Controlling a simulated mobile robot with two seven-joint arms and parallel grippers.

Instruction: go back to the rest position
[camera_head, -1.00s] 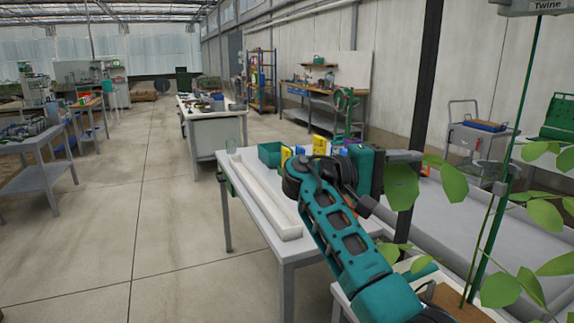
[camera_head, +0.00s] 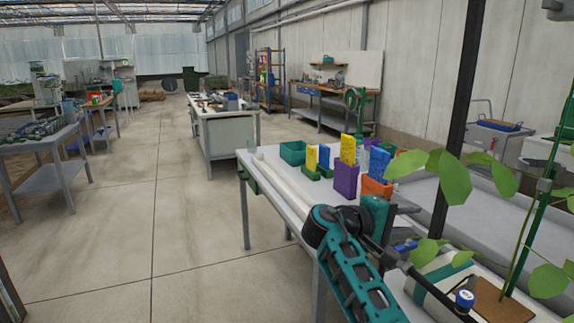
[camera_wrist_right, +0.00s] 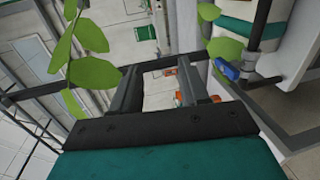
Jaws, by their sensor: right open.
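My right gripper (camera_head: 408,209) shows in the head view at the end of the teal right arm, over the near right end of the white table (camera_head: 268,158). Its fingers point to the right, towards the leafy plant (camera_head: 455,175). In the right wrist view its two dark fingers (camera_wrist_right: 162,68) stand apart with nothing held between them. Plant leaves (camera_wrist_right: 92,72) show close to the left of the fingers in that view. My left arm and left gripper are not in view.
The table carries a green bin (camera_head: 293,153), yellow, blue and purple upright holders (camera_head: 346,179) and a long white channel. A dark post (camera_head: 460,110) and a grey trough (camera_head: 425,195) stand near the arm.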

